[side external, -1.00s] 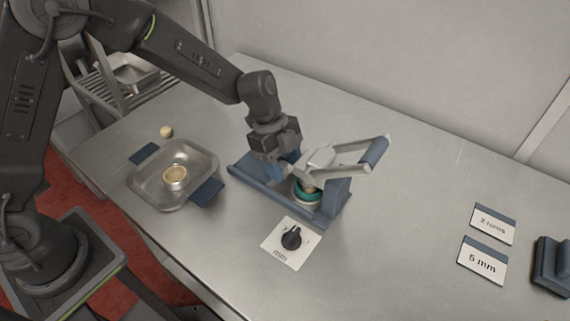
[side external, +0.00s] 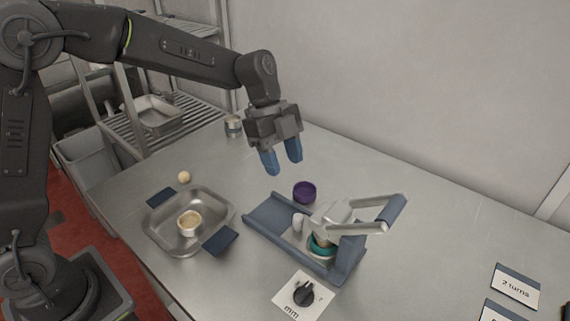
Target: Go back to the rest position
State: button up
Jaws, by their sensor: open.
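My gripper (side external: 282,164) hangs above the table with its two blue fingers pointing down. The fingers are apart and nothing is between them. It is behind and to the left of the blue press-like device (side external: 268,216), clear of it and of the table. The device has a grey lever with a blue handle (side external: 393,209), and a teal ring (side external: 321,245) sits under its grey head.
A metal tray (side external: 165,237) holding a small cup (side external: 189,222) is at left, with a pale ball (side external: 184,177) behind it. A purple cup (side external: 304,192) stands behind the device. A dial card (side external: 304,293) lies in front; a "2 turns" card (side external: 515,287) is at right.

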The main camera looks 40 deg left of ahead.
jog(key=s+a+r+n+t+y, duration=0.2)
jog(key=s+a+n, duration=0.3)
jog(key=s+n, duration=0.5)
jog(key=s+a+r+n+t+y, duration=0.2)
jog(key=s+a+r+n+t, duration=0.2)
jog(key=s+n, duration=0.5)
jog(key=s+a, duration=0.1)
jog(key=s, duration=0.2)
jog(key=shift+s+a+n+y, duration=0.15)
jog(key=shift+a+n+y, duration=0.15)
jog(key=shift+a+n, duration=0.1)
